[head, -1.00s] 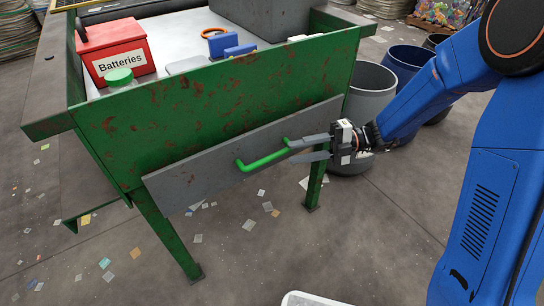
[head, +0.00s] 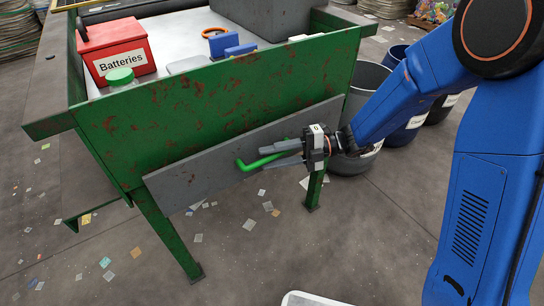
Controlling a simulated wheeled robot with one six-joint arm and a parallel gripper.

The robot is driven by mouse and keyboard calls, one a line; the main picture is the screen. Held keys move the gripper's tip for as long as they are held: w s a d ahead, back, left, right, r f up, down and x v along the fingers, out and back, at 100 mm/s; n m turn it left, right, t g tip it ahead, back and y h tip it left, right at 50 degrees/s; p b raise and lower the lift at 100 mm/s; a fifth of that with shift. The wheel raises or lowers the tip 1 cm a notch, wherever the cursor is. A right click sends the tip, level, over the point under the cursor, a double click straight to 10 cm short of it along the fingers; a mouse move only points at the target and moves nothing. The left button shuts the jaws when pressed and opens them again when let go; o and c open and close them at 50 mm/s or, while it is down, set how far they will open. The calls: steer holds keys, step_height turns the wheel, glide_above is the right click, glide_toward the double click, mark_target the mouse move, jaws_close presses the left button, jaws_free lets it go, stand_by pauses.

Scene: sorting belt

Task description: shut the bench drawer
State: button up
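The bench drawer shows as a long grey front panel (head: 190,180) low on the near side of the green, rusty bench (head: 215,105). Its green bar handle (head: 252,164) sticks out from the panel's middle. No drawer box or inside shows, and I cannot tell how wide any gap behind the panel is. My gripper (head: 265,158) reaches in from the right, its two grey fingers apart, one above the other, at the handle. The fingers hide the handle's right part. I cannot tell whether they touch it.
On the bench top stand a red Batteries box (head: 118,55), a green-lidded jar (head: 121,79) and several small items. Bins, one of them grey (head: 362,100), stand on the floor behind my gripper. Paper scraps litter the floor. The floor before the drawer looks free of large objects.

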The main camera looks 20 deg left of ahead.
jaws_close()
steer(key=shift+w+a, duration=1.35)
steer(key=shift+a, duration=0.1)
steer(key=shift+o, duration=0.6)
jaws_free()
steer(key=v, duration=1.7)
steer(key=shift+w+d, duration=0.1)
